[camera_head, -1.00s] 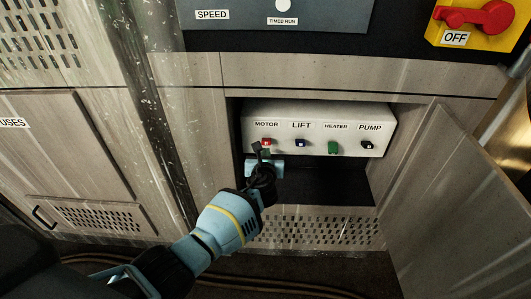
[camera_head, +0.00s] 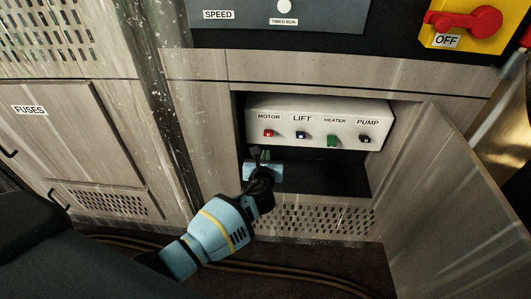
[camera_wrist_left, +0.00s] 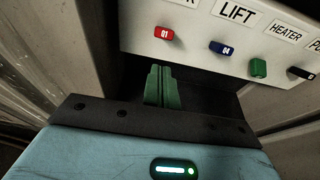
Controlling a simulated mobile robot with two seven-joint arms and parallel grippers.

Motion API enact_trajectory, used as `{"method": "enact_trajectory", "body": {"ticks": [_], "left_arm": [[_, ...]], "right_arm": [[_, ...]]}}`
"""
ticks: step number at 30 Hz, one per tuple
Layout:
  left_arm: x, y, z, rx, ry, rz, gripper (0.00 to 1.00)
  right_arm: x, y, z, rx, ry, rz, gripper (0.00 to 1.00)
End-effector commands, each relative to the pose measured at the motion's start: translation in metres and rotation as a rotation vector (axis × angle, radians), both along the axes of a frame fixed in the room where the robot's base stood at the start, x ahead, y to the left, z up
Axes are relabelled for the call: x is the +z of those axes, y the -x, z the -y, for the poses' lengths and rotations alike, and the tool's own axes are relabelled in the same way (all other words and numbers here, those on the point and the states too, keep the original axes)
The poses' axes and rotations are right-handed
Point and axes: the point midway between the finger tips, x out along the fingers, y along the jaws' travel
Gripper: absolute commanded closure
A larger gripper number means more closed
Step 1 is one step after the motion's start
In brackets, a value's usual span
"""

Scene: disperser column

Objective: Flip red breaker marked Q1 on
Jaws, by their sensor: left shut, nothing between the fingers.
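The red breaker marked Q1 (camera_head: 268,133) is a small toggle under the MOTOR label on the white breaker panel (camera_head: 320,112). It also shows in the left wrist view (camera_wrist_left: 164,33), with its Q1 mark readable. I cannot tell its switch position for sure. My left gripper (camera_head: 262,153) is shut and empty, just below the red breaker and apart from it. In the left wrist view its green fingertips (camera_wrist_left: 158,78) are closed together below and slightly left of Q1. My right gripper is not in view.
The blue (camera_head: 301,134), green (camera_head: 332,140) and black (camera_head: 365,139) breakers sit to the right on the same panel. The panel is in a recess with side walls and an open door (camera_head: 450,190) on the right. A dark space lies below the panel.

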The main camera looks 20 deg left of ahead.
Motion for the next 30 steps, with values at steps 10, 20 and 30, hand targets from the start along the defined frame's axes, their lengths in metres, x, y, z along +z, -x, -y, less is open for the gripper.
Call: {"method": "enact_trajectory", "body": {"ticks": [10,20,30], "left_arm": [[0.014,0.015,0.004,0.0,0.0,-0.001,1.0],[0.013,0.015,0.004,0.0,0.0,-0.002,1.0],[-0.021,0.053,0.01,0.036,0.232,-0.031,1.0]], "right_arm": [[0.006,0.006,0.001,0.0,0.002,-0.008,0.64],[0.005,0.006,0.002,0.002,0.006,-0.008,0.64],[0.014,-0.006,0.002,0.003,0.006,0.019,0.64]]}}
